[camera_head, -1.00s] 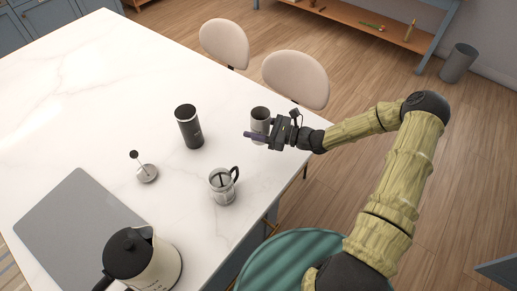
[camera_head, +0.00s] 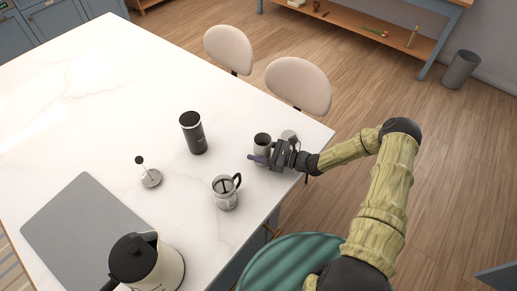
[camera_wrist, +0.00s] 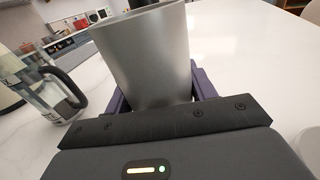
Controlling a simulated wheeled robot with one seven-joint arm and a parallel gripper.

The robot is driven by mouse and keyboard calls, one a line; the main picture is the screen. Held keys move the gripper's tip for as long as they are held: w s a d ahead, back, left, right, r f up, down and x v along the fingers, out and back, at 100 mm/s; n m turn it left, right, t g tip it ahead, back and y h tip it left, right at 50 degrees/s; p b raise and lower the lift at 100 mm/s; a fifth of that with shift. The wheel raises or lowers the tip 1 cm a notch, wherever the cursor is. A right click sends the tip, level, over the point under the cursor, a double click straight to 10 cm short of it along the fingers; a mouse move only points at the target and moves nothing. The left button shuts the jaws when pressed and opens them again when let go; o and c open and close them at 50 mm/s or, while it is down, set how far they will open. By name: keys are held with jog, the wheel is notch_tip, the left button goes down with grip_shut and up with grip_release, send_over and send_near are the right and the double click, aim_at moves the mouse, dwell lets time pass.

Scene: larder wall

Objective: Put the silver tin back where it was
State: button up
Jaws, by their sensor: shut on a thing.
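The silver tin (camera_head: 262,139) is a plain grey cylinder with an open, dark top in the head view. My gripper (camera_head: 257,158) is shut on it near the right edge of the white table. In the wrist view the tin (camera_wrist: 147,58) stands up between my purple fingers (camera_wrist: 160,98), tilted a little in the picture. Its lower end is hidden behind my gripper. I cannot tell whether it touches the table.
A glass press jug (camera_head: 226,194) stands to the lower left, with a black tumbler (camera_head: 193,134) and a plunger (camera_head: 150,177) farther left. A kettle (camera_head: 146,262) and grey mat (camera_head: 78,228) lie nearer. A pale round shape (camera_head: 289,135) shows beside my gripper.

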jog(key=shift+f, duration=0.3)
jog(key=o, duration=1.1)
jog(key=shift+r, duration=0.1)
jog(key=shift+r, duration=0.2)
jog(key=b+v, duration=0.4)
jog(key=v, duration=0.8)
jog(key=shift+f, duration=0.1)
